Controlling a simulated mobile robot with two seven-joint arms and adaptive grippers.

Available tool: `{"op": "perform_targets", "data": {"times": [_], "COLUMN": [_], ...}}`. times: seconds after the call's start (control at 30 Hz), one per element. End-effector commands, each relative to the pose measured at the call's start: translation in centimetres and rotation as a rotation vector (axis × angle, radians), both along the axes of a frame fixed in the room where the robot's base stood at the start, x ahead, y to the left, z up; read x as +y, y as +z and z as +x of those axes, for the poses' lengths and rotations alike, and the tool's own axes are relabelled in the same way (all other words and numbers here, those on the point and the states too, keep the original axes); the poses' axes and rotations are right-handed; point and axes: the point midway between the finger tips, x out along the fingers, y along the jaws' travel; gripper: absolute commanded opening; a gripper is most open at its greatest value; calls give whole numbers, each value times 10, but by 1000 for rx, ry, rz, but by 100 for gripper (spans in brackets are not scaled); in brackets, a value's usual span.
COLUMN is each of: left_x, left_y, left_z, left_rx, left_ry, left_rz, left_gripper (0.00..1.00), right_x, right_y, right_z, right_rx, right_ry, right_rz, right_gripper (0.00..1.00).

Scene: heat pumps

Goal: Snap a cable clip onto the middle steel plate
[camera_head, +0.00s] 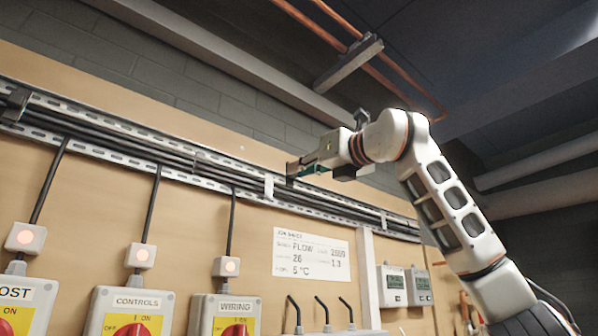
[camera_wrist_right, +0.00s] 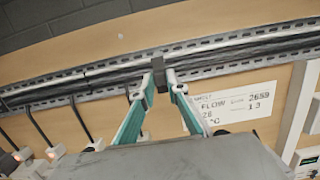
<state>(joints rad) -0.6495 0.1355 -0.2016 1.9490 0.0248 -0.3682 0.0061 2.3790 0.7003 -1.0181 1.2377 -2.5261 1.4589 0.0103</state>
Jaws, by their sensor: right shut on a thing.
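My right gripper (camera_head: 297,169) reaches in from the right, in front of the perforated cable tray. It is shut on a small dark cable clip (camera_head: 290,170). In the right wrist view the two green-sided fingers (camera_wrist_right: 162,84) close on the dark clip (camera_wrist_right: 158,70), which overlaps the black cables. I cannot tell whether it touches them. A small pale steel plate (camera_head: 268,185) spans the tray just left of my gripper; another plate (camera_head: 383,219) is further right. Which one is the middle plate is unclear. My left gripper is out of view.
Black cables (camera_head: 130,142) run along the tray (camera_head: 170,173) on a wooden board. A dark clip (camera_head: 15,105) sits on them at far left. Below are switch boxes (camera_head: 128,308), a white label sign (camera_head: 311,257) and grey meters (camera_head: 392,285). Copper pipes (camera_head: 390,83) pass overhead.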

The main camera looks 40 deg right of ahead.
Motion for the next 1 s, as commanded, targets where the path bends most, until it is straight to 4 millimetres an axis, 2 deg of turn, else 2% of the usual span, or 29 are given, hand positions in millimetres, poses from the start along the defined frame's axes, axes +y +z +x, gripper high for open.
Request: {"op": "perform_targets", "data": {"times": [0.6,1.0], "left_x": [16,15], "left_y": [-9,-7], "left_z": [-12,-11], "left_rx": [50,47], "left_ry": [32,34], "left_rz": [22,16], "left_gripper": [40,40], "right_x": [5,6], "right_y": [-1,-1], "right_z": [54,71], "right_rx": [1,0], "right_ry": [2,2], "right_rz": [1,-1], "right_gripper": [0,0]}}
